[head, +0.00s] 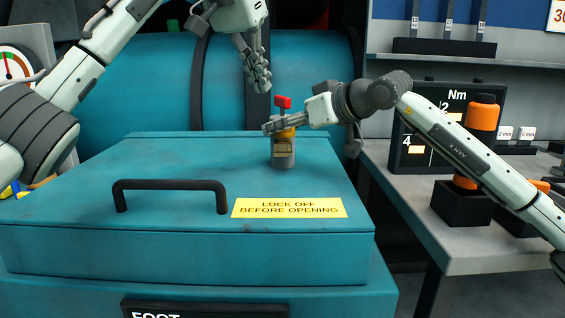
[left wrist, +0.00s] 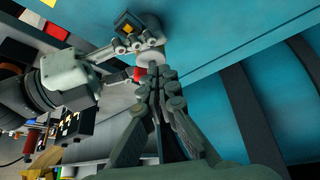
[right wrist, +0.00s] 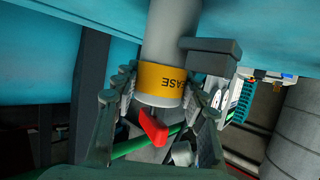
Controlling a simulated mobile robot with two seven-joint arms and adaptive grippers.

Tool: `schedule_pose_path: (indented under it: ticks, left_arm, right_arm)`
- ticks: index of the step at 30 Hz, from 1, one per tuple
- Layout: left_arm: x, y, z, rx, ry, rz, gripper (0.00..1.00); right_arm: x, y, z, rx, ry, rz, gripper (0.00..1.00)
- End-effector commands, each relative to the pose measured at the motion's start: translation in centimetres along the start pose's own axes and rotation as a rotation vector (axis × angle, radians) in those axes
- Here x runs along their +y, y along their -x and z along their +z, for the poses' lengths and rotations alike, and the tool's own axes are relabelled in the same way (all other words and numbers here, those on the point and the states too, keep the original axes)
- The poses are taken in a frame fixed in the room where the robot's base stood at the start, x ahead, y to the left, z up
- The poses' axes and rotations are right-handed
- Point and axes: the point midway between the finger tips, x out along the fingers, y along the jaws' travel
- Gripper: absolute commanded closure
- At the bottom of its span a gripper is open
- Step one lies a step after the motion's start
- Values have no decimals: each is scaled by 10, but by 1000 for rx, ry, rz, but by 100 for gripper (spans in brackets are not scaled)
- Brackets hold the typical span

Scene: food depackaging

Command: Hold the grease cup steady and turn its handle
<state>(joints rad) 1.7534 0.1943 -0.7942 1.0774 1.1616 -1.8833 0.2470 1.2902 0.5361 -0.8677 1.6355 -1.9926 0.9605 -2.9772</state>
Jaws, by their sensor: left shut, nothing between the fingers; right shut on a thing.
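The grease cup (head: 283,155) stands upright on the teal machine lid, a grey cylinder with a yellow band. Its red handle (head: 283,102) sits on top. My right gripper (head: 272,126) is shut around the cup's upper part from the right.
A black bar handle (head: 170,184) and a yellow warning label (head: 289,208) are on the lid's front part. On the right, a grey bench (head: 455,235) carries a dark torque display (head: 412,160) and an orange-topped tool (head: 482,115). Above the lid's left part is free room.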

Motion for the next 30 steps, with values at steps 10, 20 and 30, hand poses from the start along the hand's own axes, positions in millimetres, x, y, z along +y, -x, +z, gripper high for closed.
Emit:
schedule_pose_path:
  ticks: [10, 20, 30]
  left_arm:
    - [0, 32, -18, -1, 1, 0, 100]
    - [1, 34, -18, -1, -1, 0, 100]
    - [36, 43, -20, -1, 0, -3, 100]
  right_arm:
    - [0, 0, 0, 0, 0, 1, 100]
    - [0, 0, 0, 0, 0, 0, 100]
    - [0, 0, 0, 0, 0, 0, 100]
